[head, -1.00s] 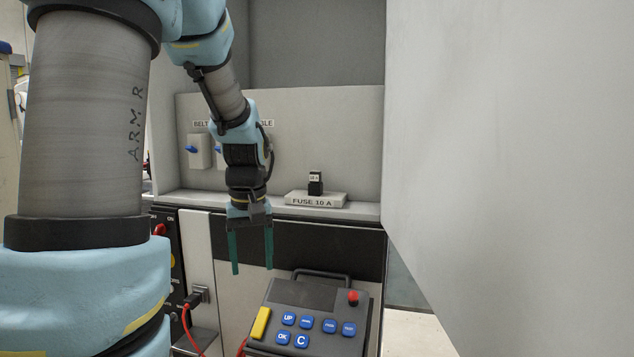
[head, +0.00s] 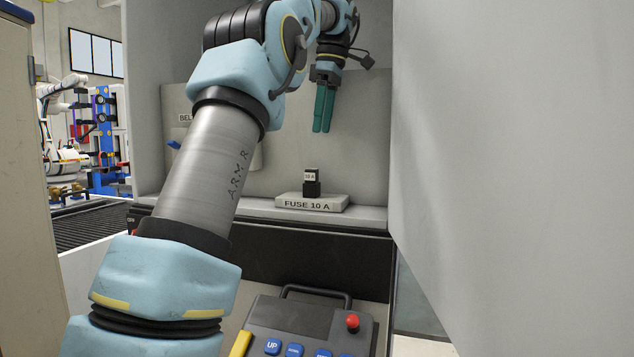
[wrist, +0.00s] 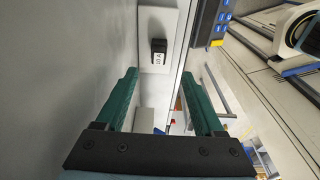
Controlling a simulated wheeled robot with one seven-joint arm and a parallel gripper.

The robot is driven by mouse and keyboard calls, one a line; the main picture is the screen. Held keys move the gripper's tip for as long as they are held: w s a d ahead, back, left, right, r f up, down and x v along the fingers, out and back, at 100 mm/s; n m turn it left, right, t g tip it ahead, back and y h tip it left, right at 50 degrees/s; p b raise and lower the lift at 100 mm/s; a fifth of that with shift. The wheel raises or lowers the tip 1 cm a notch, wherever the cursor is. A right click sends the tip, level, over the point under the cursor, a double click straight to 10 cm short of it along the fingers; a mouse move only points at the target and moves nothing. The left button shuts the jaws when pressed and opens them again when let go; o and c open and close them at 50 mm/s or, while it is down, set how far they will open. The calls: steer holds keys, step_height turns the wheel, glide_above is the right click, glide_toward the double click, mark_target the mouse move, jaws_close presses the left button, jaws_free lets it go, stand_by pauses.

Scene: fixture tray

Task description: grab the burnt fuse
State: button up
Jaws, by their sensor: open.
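The fuse (head: 312,183) is a small black block with a white "10 A" label. It stands upright on a grey base (head: 313,203) marked "FUSE 10 A" on the cabinet ledge. The fuse also shows in the wrist view (wrist: 158,52), ahead of the fingers and between them. My gripper (head: 322,130) hangs above the fuse in the head view, teal fingers pointing down, apart from it and empty. In the wrist view the two fingers (wrist: 168,85) stand wide apart. I cannot tell from its look whether the fuse is burnt.
A control pendant (head: 310,325) with blue buttons and a red knob sits below the ledge. A large grey panel (head: 510,150) closes off the right side. The cabinet back wall (head: 355,150) stands close behind my gripper. The ledge (head: 368,217) beside the base is clear.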

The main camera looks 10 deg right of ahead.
steer(key=b, duration=0.2)
glide_above(312, 169)
steer(key=d, duration=0.2)
step_height(312, 169, down, 5)
steer(key=shift+w+a+f, duration=0.1)
steer(key=shift+a+f, duration=0.2)
steer(key=shift+f, duration=0.6)
steer(key=shift+w+a+f, duration=0.1)
steer(key=shift+a+f, duration=0.2)
steer(key=shift+f, duration=0.65)
steer(key=shift+w+a+f, duration=0.1)
steer(key=shift+a+f, duration=0.2)
steer(key=shift+f, duration=0.6)
steer(key=shift+c, duration=0.2)
jaws_close()
